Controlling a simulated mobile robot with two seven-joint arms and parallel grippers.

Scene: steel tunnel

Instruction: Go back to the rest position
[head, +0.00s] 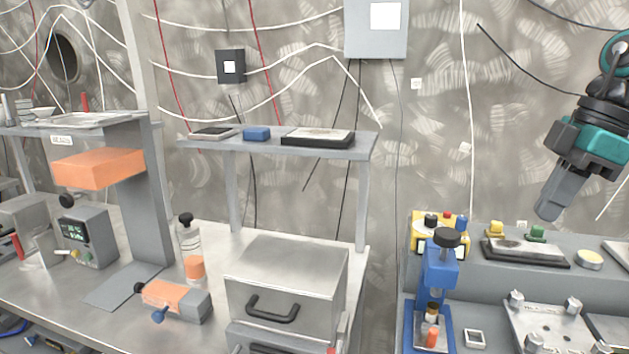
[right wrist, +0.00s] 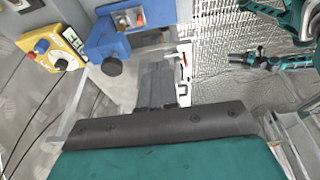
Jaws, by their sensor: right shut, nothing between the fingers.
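My right gripper (head: 548,208) is at the right of the head view, pointing down and left, in the air above the grey bench on the right. Its fingers are together with nothing between them. In the right wrist view the shut fingers (right wrist: 160,85) show at the centre, close to the blue device in the picture but with no clear contact. A teal and dark part of my other arm (right wrist: 262,61) shows small at the right of that view. Its fingers are too small to read. The left gripper does not show in the head view.
The blue press-like device (head: 440,285) stands below and left of the right gripper, beside a yellow button box (head: 425,232). A dark tray (head: 525,250) and a metal fixture plate (head: 550,325) lie on the right bench. A steel drawer box (head: 286,280) stands on the left bench.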

